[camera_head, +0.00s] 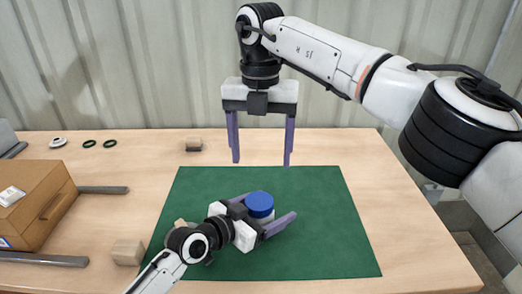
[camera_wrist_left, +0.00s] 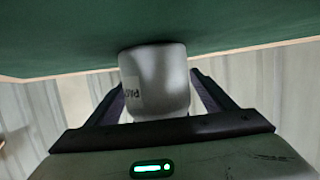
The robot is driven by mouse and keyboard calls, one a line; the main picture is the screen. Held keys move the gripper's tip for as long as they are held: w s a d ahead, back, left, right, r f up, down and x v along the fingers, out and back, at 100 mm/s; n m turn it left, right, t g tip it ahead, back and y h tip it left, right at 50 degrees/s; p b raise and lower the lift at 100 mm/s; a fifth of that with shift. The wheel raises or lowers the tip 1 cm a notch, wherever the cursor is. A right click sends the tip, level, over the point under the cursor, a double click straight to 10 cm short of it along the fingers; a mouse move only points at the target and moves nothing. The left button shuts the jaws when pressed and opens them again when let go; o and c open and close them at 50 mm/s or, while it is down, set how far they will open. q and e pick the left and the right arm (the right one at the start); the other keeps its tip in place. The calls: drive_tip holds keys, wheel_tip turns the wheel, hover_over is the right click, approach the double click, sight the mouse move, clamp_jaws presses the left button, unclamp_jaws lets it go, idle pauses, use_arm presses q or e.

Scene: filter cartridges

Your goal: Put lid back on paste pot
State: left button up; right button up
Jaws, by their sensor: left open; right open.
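The white paste pot (camera_head: 262,219) stands on the green mat (camera_head: 330,240), with a blue lid (camera_head: 260,203) over its top. Whether the lid is fully seated, I cannot tell. My left gripper (camera_head: 271,205) is open, with its fingers on either side of the pot. In the left wrist view the pot (camera_wrist_left: 155,80) with part of a printed label sits between the fingers; the blue lid does not show there. My right gripper (camera_head: 262,164) is open and empty, pointing down above the back of the mat.
A cardboard box (camera_head: 40,203) stands at the left, with grey bars near it. A wooden block (camera_head: 128,252) lies at the front left, and a small block (camera_head: 193,145) at the back. Two dark rings (camera_head: 99,144) and a white disc (camera_head: 58,142) lie back left. The mat's right side is clear.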

sight(259, 216)
use_arm(q)
drive_tip(key=v, duration=1)
drive_tip(key=shift+s+r, duration=0.1)
drive_tip(key=shift+r, duration=0.05)
